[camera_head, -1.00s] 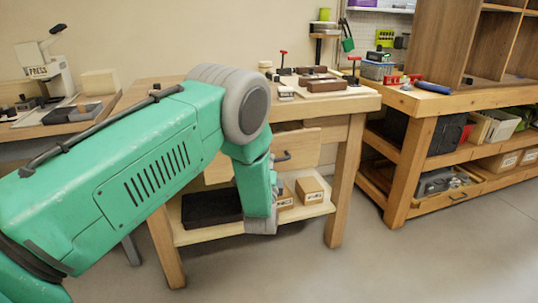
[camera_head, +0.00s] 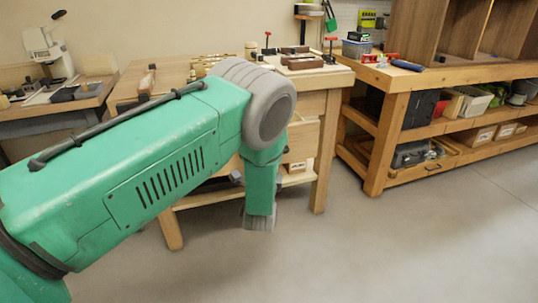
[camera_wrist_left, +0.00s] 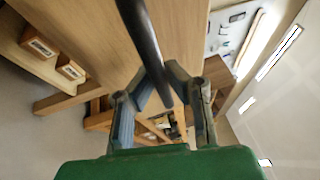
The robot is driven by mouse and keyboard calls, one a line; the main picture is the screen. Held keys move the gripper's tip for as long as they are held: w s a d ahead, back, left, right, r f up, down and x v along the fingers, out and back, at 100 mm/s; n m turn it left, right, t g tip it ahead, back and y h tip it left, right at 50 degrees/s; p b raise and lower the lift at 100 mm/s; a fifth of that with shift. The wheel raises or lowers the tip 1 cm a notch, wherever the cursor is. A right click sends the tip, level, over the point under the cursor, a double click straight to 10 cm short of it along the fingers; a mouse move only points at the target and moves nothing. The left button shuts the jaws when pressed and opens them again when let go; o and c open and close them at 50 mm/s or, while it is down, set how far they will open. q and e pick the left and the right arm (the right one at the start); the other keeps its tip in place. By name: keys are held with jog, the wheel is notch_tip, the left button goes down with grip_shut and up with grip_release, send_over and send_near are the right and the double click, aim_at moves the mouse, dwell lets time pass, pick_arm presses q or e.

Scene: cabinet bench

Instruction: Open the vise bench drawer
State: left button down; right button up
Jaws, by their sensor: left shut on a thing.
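The vise bench (camera_head: 322,78) stands in the middle of the head view, partly hidden by my left arm. Its wooden drawer front (camera_head: 303,141) shows just right of my arm, under the bench top. How far out the drawer stands is hard to tell. In the left wrist view a dark bar handle (camera_wrist_left: 142,38) crosses in front of a wooden face (camera_wrist_left: 85,35). My left gripper (camera_wrist_left: 163,84) is shut on this handle, its two fingers on either side of the bar. In the head view the gripper's hold is hidden behind my arm. My right gripper is not in view.
Small clamps and wooden blocks (camera_head: 304,62) lie on the bench top. Cardboard boxes (camera_wrist_left: 40,43) sit on the lower shelf. A second workbench (camera_head: 392,84) stands at the right, and a side table (camera_head: 55,124) at the left. The floor in front is clear.

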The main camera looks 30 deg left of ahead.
pick_arm(q)
jog(key=shift+s+a+f, duration=0.25)
jog(key=shift+s, duration=0.1)
jog(key=c, duration=1.6)
grip_release()
jog(key=shift+a, duration=0.1)
jog(key=shift+w, duration=0.1)
jog(key=v, duration=1.2)
